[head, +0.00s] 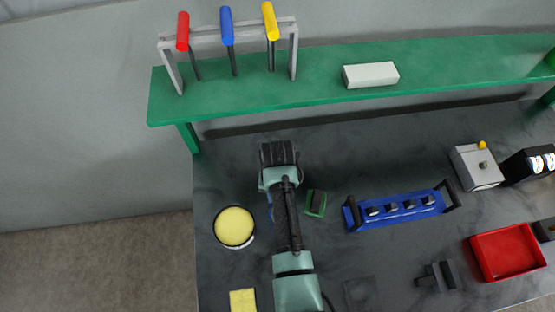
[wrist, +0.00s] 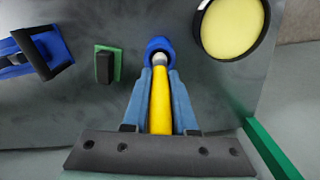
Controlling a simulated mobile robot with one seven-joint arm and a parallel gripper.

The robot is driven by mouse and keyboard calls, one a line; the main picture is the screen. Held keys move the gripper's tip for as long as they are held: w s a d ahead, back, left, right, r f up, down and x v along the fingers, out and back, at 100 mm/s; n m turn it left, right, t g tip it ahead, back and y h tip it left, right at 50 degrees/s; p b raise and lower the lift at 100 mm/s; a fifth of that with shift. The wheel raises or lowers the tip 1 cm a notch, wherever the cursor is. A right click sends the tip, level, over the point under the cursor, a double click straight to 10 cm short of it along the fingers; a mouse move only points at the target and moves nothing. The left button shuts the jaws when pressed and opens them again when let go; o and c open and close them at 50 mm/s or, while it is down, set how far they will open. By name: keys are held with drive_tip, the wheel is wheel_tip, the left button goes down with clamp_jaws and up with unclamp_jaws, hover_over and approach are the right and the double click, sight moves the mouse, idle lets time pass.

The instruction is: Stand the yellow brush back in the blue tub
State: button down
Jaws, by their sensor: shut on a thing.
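The yellow brush (wrist: 160,104) is between the two blue-grey fingers of my gripper (wrist: 160,92), which is shut on its handle. Its pale ferrule points at the blue tub (wrist: 158,44). The brush's far end overlaps the tub's opening in the wrist view; I cannot tell whether it is inside or just in front. In the head view my arm covers the brush and most of the tub. Only a sliver of blue (head: 270,212) shows beside the arm, likely the tub.
A round dish with a yellow top (head: 234,227) stands left of the tub, and a green-and-black block (head: 316,203) on the right. A blue rack (head: 400,210) and red tray (head: 508,254) are further right. A green shelf (head: 320,83) with hanging tools is behind.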

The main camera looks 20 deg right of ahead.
drive_tip(key=shift+f+b, duration=1.8)
drive_tip(key=shift+f, duration=0.65)
drive_tip(key=c, duration=0.6)
unclamp_jaws()
wheel_tip(320, 180, up, 13)
drive_tip(key=shift+b, duration=0.95)
